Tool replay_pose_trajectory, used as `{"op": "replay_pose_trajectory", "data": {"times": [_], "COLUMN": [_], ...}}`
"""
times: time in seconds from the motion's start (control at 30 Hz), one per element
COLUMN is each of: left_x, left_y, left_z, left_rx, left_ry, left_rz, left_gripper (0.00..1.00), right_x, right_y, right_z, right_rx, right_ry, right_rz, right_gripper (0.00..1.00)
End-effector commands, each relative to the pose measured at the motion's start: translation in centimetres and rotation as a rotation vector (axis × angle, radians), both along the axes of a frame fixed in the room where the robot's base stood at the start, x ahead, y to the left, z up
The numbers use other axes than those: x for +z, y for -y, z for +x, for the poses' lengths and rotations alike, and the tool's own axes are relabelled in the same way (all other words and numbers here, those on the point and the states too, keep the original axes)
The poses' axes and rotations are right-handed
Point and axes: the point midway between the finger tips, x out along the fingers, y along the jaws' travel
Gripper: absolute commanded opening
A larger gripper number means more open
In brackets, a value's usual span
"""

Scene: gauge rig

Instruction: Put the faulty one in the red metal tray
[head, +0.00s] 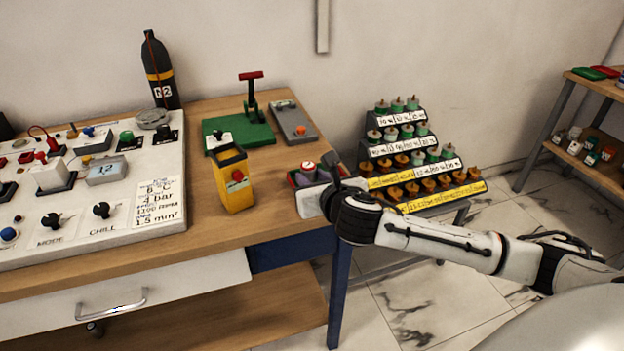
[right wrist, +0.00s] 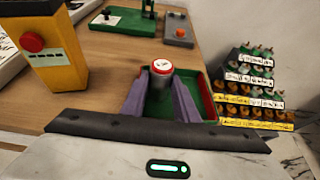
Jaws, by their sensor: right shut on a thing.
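My right gripper (head: 318,175) is over the right end of the bench. In the right wrist view its two purple fingers (right wrist: 160,90) are closed on a small round gauge (right wrist: 162,70) with a white face and red rim. The gauge also shows in the head view (head: 308,166), upright. My left gripper is out of view.
A yellow box with a red button (head: 233,185) stands left of the gripper. A green stand (head: 240,133) and grey box (head: 294,122) are behind. A stepped rack of knobs (head: 415,160) is on the right. A control panel (head: 150,240) fills the left.

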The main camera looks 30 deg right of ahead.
Motion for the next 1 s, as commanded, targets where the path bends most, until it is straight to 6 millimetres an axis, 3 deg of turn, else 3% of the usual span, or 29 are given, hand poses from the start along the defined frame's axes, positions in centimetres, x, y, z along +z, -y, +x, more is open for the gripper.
{"op": "replay_pose_trajectory", "data": {"times": [0.27, 0.3, 0.4, 0.73, 1.0], "left_x": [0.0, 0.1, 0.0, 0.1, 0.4], "left_y": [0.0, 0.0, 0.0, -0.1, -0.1], "left_z": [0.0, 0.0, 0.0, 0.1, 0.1], "left_rx": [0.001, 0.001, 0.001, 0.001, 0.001], "left_ry": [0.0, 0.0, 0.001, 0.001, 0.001], "left_rz": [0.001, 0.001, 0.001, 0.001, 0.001], "left_gripper": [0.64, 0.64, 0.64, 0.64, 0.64], "right_x": [-0.1, -0.1, -0.1, 0.2, 1.8], "right_y": [0.0, 0.0, 0.0, 0.0, -1.0], "right_z": [0.0, 0.0, 0.0, 0.0, -3.9], "right_rx": [0.0, 0.0, 0.0, 0.001, 0.004], "right_ry": [0.0, -0.001, -0.001, 0.001, -0.001], "right_rz": [0.001, 0.001, 0.001, 0.0, 0.0], "right_gripper": [0.04, 0.32, 0.46, 0.46, 0.46]}}
